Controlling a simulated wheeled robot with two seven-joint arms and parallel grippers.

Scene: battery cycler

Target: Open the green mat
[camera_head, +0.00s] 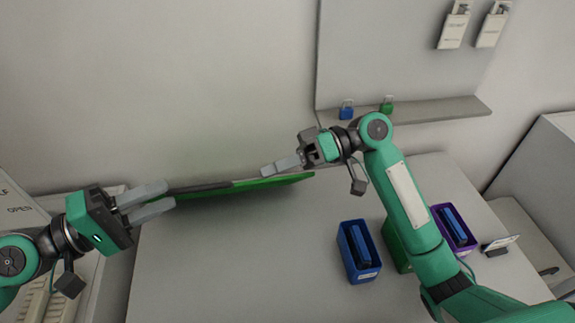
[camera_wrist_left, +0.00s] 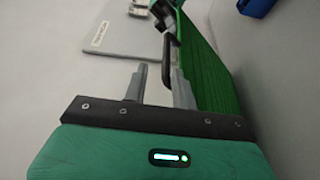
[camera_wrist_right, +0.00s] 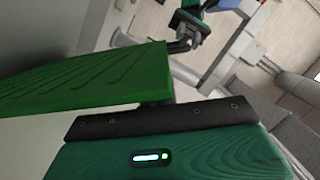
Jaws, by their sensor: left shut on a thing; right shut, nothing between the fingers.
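The green mat (camera_head: 290,180) is a thin, ribbed board, seen almost edge-on above the table in the head view. Its ribbed face shows in the left wrist view (camera_wrist_left: 215,65) and the right wrist view (camera_wrist_right: 90,80). A dark handle bar (camera_head: 200,187) runs along its left part. My left gripper (camera_head: 160,197) is shut on the dark handle bar at the left end; it also shows in the left wrist view (camera_wrist_left: 160,85). My right gripper (camera_head: 270,170) is shut and empty beside the mat's right part; whether it touches is unclear. The mat hides its fingertips in the right wrist view.
A blue bin (camera_head: 359,251), a green bin (camera_head: 396,247) mostly behind my right arm, and a purple bin (camera_head: 467,243) stand on the right of the table (camera_head: 250,270). A shelf (camera_head: 440,110) with small padlocks is on the wall. The table's front middle is clear.

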